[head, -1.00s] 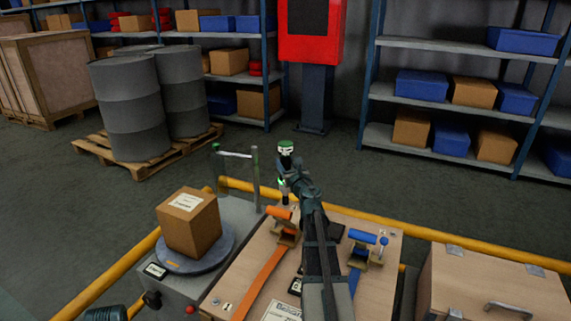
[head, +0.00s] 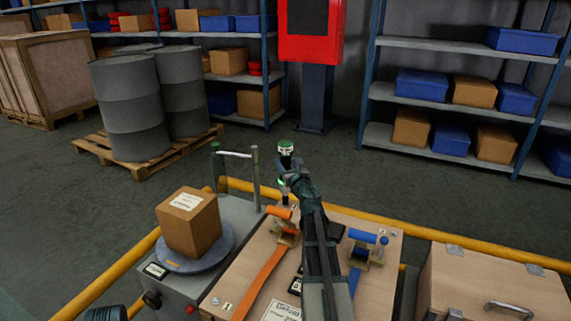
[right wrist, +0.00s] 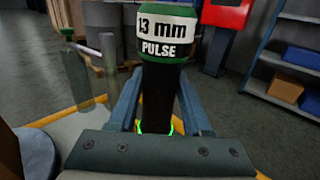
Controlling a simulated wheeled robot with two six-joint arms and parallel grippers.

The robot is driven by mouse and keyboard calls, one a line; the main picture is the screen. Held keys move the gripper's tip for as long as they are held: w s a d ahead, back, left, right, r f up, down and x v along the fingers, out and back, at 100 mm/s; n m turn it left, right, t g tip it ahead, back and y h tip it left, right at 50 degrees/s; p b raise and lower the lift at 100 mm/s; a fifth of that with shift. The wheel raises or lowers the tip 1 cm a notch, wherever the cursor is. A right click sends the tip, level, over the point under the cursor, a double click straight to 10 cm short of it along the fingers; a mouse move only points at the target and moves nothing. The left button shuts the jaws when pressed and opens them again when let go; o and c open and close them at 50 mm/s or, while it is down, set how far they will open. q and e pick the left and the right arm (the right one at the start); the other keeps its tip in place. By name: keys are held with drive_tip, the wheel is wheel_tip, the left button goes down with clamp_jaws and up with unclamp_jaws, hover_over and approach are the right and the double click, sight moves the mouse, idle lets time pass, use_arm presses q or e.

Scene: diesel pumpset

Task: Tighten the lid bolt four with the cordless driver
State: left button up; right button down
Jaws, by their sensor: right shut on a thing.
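The cordless driver (head: 285,148) has a green and white cap reading "13 mm PULSE" and a dark body; it also shows in the right wrist view (right wrist: 164,50). My right gripper (head: 287,181) is shut around its body and holds it upright, beyond the far edge of the wooden crate top (head: 240,287). In the right wrist view my fingers (right wrist: 160,115) flank the body, with a green glow low on it. The driver's lower end is partly hidden. I cannot make out lid bolt four. My left gripper is not in view.
An orange strap ratchet (head: 284,230) and a blue one (head: 366,250) sit on the crate top. A carton (head: 189,222) stands on a round plate at left. A handle frame (head: 236,154) rises behind. Yellow rails (head: 400,227) border the area.

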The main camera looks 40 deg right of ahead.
sight(288, 154)
drive_tip(key=shift+f+b, duration=0.3)
drive_tip(key=shift+b, duration=0.05)
idle(0.7)
drive_tip(key=shift+r, duration=0.1)
idle(0.7)
drive_tip(key=shift+r+p, duration=2.45)
drive_tip(key=shift+p, duration=0.15)
